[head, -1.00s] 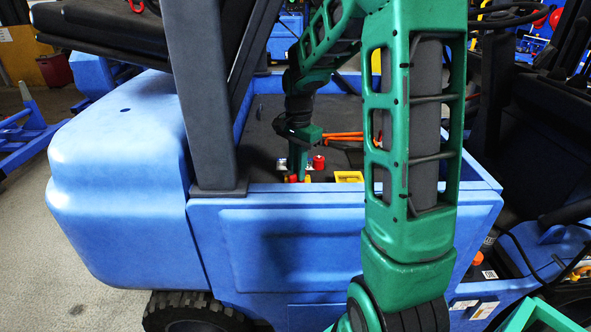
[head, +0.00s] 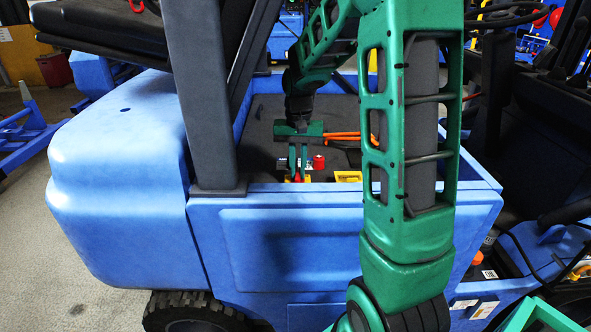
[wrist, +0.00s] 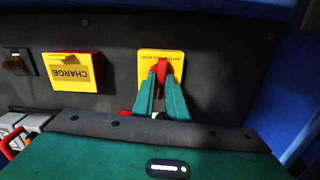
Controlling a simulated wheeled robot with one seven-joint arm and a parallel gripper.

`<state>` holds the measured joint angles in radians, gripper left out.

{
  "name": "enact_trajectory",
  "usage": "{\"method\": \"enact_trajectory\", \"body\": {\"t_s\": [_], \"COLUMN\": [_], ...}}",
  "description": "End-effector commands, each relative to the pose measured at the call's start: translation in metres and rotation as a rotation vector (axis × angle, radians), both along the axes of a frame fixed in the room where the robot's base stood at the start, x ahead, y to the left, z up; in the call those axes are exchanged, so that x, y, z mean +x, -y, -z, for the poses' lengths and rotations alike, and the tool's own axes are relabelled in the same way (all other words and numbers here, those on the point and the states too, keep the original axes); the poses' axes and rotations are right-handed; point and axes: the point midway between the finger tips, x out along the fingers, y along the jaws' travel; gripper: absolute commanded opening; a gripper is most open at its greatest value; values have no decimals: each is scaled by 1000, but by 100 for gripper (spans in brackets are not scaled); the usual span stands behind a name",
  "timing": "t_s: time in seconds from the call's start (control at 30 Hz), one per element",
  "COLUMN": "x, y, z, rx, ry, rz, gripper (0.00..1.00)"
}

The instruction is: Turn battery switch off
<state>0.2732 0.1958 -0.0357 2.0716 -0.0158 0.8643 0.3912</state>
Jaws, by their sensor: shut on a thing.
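The battery switch is a red handle (wrist: 162,67) on a yellow plate (wrist: 146,56), in the upper middle of the wrist view. The plate's lettering appears upside down there. My gripper (wrist: 161,76) has its two green fingers closed around the red handle. In the head view, my gripper (head: 298,175) reaches down into the blue vehicle's open bay. The red handle's lower end (head: 298,178) shows between the fingertips, and the rest is hidden by them. The yellow plate is only partly visible in the head view.
A yellow CHARGE box (wrist: 72,72) and a small dark switch (wrist: 15,62) sit left of the plate. A red cap (head: 318,163) stands just right of my fingers. Orange cables (head: 345,137) lie behind. The blue bay wall (head: 330,187) borders the near side.

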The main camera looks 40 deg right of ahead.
Motion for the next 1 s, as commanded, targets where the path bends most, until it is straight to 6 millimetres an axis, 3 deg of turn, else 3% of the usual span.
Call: {"method": "enact_trajectory", "body": {"t_s": [0.6,1.0], "x": [4,5], "y": [-1,-1], "z": [-2,-3], "rx": [-4,-5], "ry": [11,12], "rz": [-578,-827], "gripper": [0,0]}}
